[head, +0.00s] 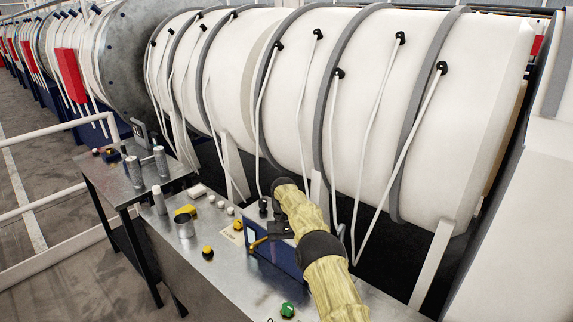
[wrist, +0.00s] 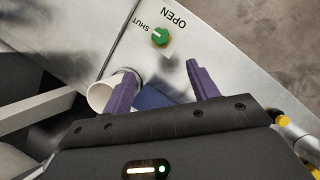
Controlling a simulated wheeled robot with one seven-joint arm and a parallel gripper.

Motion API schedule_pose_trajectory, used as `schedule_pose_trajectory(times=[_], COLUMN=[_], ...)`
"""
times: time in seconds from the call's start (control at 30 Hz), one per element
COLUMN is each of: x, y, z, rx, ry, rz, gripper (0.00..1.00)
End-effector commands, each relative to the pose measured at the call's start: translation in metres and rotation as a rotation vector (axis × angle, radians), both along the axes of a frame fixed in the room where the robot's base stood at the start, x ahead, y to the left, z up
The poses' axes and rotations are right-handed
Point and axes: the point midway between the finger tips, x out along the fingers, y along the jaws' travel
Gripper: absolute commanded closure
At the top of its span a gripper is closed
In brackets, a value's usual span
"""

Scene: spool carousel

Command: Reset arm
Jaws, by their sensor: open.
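My arm, in a yellowish sleeve with dark joints, reaches over the metal bench (head: 215,265) in the head view. In the wrist view my gripper (wrist: 162,76) is open, with its two purple fingers apart and nothing held between them. A green knob (wrist: 160,37) with the words OPEN and SHUT beside it lies beyond the fingertips, apart from them. The green knob also shows near the bottom of the head view (head: 287,310). A blue piece (wrist: 154,97) shows behind the gap between the fingers. A white cylindrical thing (wrist: 113,92) is partly hidden by the left finger.
A large white ringed drum (head: 285,90) with hanging straps stands along the bench's far side. A metal cup (head: 184,226), a yellow block (head: 186,211) and a yellow-and-black button (head: 207,252) are on the bench. A side table (head: 118,180) holds metal cylinders.

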Motion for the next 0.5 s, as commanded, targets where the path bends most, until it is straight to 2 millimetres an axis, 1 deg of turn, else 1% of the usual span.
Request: schedule_pose_trajectory(times=[0.17, 0.27, 0.37, 0.5], x=[0.001, -0.002, -0.007, -0.019], y=[-0.006, -0.013, -0.024, -0.038], z=[0.015, 0.027, 0.041, 0.058], rx=[0.007, 0.012, 0.018, 0.025], ry=[-0.035, -0.069, -0.108, -0.162], rz=[0.001, 0.0, -0.005, -0.008], gripper=[0.41, 0.41, 0.41, 0.41])
